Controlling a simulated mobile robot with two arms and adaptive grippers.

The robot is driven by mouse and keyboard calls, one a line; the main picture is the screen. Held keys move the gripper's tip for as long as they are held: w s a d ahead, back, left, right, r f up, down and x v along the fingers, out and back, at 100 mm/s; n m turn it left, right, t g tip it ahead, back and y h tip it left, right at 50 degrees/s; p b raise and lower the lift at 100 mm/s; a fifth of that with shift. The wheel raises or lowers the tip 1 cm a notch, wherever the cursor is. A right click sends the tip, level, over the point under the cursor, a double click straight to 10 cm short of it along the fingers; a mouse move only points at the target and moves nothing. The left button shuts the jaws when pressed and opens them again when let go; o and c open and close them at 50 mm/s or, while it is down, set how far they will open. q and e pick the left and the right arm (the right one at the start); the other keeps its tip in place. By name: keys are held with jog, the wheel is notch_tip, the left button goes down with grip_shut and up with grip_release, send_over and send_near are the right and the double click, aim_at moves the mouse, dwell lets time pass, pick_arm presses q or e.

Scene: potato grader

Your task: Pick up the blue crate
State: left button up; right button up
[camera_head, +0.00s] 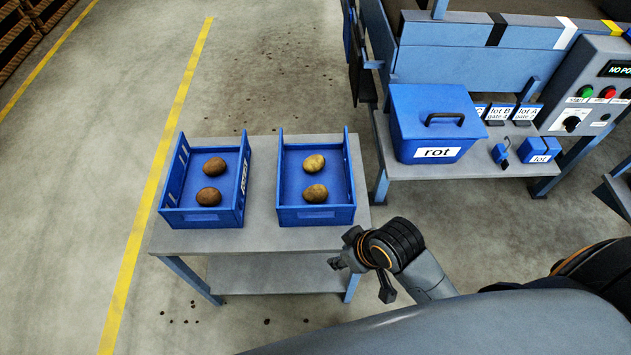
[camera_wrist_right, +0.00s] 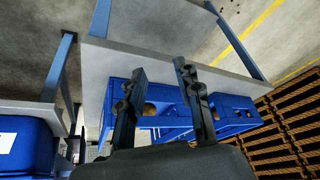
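Two blue crates stand side by side on a grey table (camera_head: 263,190) in the head view. The left crate (camera_head: 204,218) and the right crate (camera_head: 316,214) each hold two brown potatoes. My right gripper (camera_head: 361,278) is in front of the table's right front corner, apart from both crates and empty. In the wrist view its two fingers (camera_wrist_right: 158,82) are spread, with blue crate walls (camera_wrist_right: 236,104) and a potato (camera_wrist_right: 150,109) beyond them. Which crate each wall belongs to is partly hidden by the fingers. My left gripper is not in view.
A lidded blue bin marked "rot" (camera_head: 433,112) stands on a grader bench to the right of the table. A control panel (camera_head: 600,85) is at the far right. Open floor with a yellow line (camera_head: 160,160) lies left. Wooden pallets (camera_wrist_right: 288,130) show in the wrist view.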

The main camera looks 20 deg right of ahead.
jog(key=w+a+r+n+y, duration=0.2)
jog(key=w+a+r+n, duration=0.1)
jog(key=w+a+n, duration=0.1)
jog(key=n+g, duration=0.3)
jog(key=n, duration=0.3)
send_near(311, 217)
jog(key=x, duration=0.4)
jog(key=shift+w+a+f+b, duration=0.15)
jog(key=shift+w+f+b, duration=0.05)
jog(key=shift+f+b, duration=0.15)
jog(key=shift+x, duration=2.65)
jog(key=shift+s, duration=0.1)
grip_shut()
